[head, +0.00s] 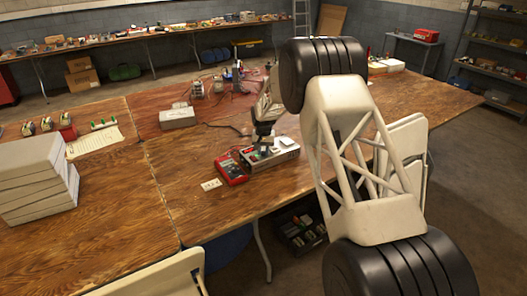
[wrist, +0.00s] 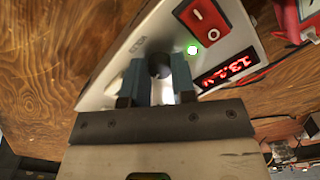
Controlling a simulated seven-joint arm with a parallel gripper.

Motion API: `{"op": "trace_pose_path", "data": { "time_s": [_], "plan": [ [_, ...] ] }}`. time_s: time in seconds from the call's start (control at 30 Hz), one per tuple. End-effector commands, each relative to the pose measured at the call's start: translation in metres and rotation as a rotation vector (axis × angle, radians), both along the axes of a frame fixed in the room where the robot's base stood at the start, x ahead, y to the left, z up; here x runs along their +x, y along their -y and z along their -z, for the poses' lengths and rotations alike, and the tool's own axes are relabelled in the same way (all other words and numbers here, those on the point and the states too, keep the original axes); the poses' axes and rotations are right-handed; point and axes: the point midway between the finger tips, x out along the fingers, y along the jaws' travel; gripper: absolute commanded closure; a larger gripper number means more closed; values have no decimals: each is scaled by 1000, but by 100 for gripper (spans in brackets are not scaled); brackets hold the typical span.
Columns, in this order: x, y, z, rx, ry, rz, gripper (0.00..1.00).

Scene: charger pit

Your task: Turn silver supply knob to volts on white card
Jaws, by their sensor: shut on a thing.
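The silver supply (head: 270,154) sits on the wooden table in the head view, and its pale face (wrist: 150,45) fills the middle of the wrist view. My gripper (wrist: 160,75) is shut on its dark round knob (wrist: 159,64), one finger on each side. The supply's red display (wrist: 224,68) is lit and seems to read 13.2. A green light (wrist: 192,50) glows near the red rocker switch (wrist: 202,20).
A red multimeter (head: 231,169) lies against the supply's left side, and red leads run beside the supply in the wrist view. A stack of pale boxes (head: 36,178) stands far left.

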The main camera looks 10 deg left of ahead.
Motion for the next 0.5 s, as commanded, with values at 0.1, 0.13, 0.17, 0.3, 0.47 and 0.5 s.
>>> {"op": "trace_pose_path", "data": {
  "time_s": [0.1,0.13,0.17,0.3,0.47,0.5],
  "plan": [
    [0,0,1,0,-1,40,99],
    [0,0,1,0,-1,48,99],
    [0,0,1,0,-1,54,99],
    [0,0,1,0,-1,69,99],
    [0,0,1,0,-1,71,99],
    [0,0,1,0,-1,71,99]
  ]
}}
